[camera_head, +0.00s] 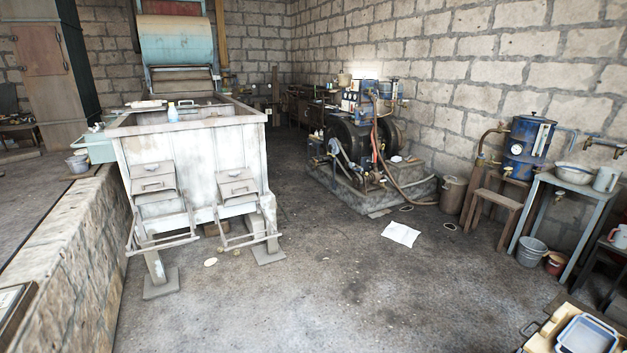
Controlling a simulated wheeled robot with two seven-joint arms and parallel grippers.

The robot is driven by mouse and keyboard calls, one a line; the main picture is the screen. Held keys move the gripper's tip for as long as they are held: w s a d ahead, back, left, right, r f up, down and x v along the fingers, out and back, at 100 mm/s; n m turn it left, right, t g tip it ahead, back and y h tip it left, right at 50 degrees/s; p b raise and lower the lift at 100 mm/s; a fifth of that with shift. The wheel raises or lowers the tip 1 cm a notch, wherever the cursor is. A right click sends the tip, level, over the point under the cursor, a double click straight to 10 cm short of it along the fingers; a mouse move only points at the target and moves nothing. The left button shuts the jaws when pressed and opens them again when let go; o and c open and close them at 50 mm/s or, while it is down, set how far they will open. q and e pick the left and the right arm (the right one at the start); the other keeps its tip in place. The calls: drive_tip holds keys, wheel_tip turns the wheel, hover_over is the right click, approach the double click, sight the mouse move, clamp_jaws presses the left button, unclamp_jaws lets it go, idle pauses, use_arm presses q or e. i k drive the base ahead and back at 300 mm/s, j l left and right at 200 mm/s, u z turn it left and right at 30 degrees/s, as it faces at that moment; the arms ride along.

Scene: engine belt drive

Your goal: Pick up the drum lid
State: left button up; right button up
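A blue drum (518,160) stands upright by the right wall, behind a small wooden bench, with pipes beside it. Its top (533,119) looks covered, but I cannot tell whether that is a separate lid. A smaller brownish drum-like bin (453,197) stands on the floor to its left; whether it has a lid is unclear. No loose drum lid can be clearly made out. Neither of my grippers shows in the head view.
A white trough machine (190,157) on legs stands at left beside a stone ledge (75,250). An engine (350,140) sits on a concrete block. A wooden bench (493,205), grey table (565,185) and buckets (532,251) line the right. The middle floor is mostly clear, with a white sheet (401,234).

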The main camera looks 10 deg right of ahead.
sight(533, 115)
drive_tip(key=i+j+z, duration=0.1)
drive_tip(key=i, duration=0.4)
drive_tip(key=i+j, duration=0.25)
drive_tip(key=i, duration=0.25)
drive_tip(key=i+j+z, duration=0.15)
drive_tip(key=i, duration=0.35)
drive_tip(key=i+l+z, duration=0.35)
drive_tip(key=i+z, duration=0.15)
drive_tip(key=i+l+z, duration=0.15)
drive_tip(key=i+z, duration=0.35)
drive_tip(key=i+j+z, duration=0.1)
drive_tip(key=i+z, duration=0.4)
drive_tip(key=i, duration=0.15)
drive_tip(key=i+j+z, duration=0.3)
drive_tip(key=i+z, duration=0.15)
drive_tip(key=i+l, duration=0.25)
drive_tip(key=i, duration=0.25)
drive_tip(key=i+l+u, duration=0.15)
drive_tip(key=i, duration=0.35)
drive_tip(key=i+l, duration=0.35)
drive_tip(key=i+l+u, duration=0.15)
drive_tip(key=i+l, duration=0.15)
drive_tip(key=i, duration=0.3)
drive_tip(key=z, duration=0.45)
drive_tip(key=i+j+z, duration=0.2)
drive_tip(key=z, duration=0.2)
drive_tip(key=i+j+z, duration=0.1)
drive_tip(key=j+z, duration=0.3)
drive_tip(key=i+j+z, duration=0.1)
drive_tip(key=j+z, duration=0.7)
